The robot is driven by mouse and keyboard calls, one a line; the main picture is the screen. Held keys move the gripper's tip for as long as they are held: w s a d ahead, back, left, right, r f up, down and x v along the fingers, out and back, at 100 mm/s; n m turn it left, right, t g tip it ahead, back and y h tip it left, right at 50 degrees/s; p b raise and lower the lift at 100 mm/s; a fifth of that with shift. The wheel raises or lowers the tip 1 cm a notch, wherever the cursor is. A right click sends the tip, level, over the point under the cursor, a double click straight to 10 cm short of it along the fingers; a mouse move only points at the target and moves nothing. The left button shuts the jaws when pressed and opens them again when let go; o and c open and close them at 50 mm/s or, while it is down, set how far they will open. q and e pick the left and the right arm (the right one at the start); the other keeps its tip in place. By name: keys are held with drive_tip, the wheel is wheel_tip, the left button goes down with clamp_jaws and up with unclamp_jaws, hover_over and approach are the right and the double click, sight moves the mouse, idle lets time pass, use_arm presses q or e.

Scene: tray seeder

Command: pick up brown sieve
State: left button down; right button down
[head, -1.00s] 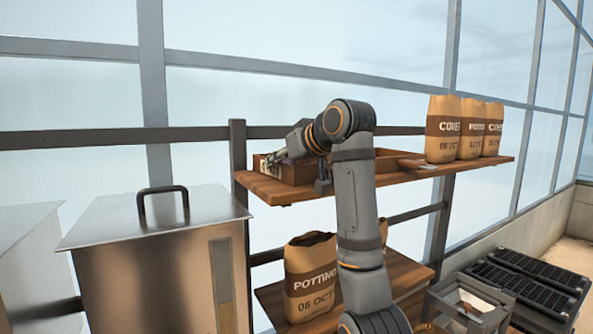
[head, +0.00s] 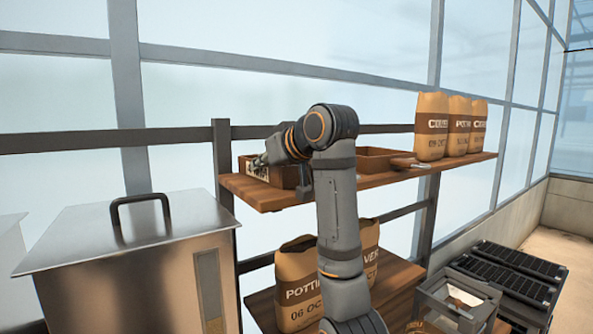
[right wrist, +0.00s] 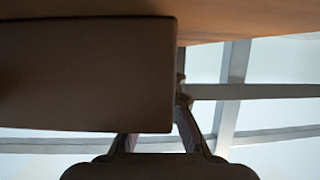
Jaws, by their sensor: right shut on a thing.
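The brown sieve (right wrist: 90,75) shows in the right wrist view as a dark brown flat-sided wall very close to the camera. My right gripper (right wrist: 160,138) is shut on it; the wall hides the left finger's tip. In the head view my right gripper (head: 263,160) is partly hidden by its own arm, at the left end of the upper shelf. A brown wooden box (head: 284,176) with pale marks is there; I cannot tell if it is the held piece. A second open brown frame (head: 388,162) sits right of the arm. My left gripper is not in view.
The wooden upper shelf (head: 445,168) carries several paper bags (head: 432,145) on the right. Potting bags (head: 297,290) stand on the lower shelf (head: 399,283). A steel bin (head: 120,260) with a handled lid is at left. Black trays (head: 515,270) lie lower right.

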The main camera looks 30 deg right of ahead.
drive_tip(key=shift+s, duration=0.25)
drive_tip(key=shift+w+r+b, duration=0.1)
drive_tip(key=shift+r+b, duration=0.35)
drive_tip(key=shift+b, duration=0.1)
drive_tip(key=r+b, duration=0.2)
drive_tip(key=shift+s+r, duration=0.4)
drive_tip(key=s+r+b, duration=0.9)
drive_tip(key=s+b, duration=0.2)
drive_tip(key=s, duration=0.2)
drive_tip(key=shift+d+r, duration=0.15)
drive_tip(key=shift+d, duration=0.25)
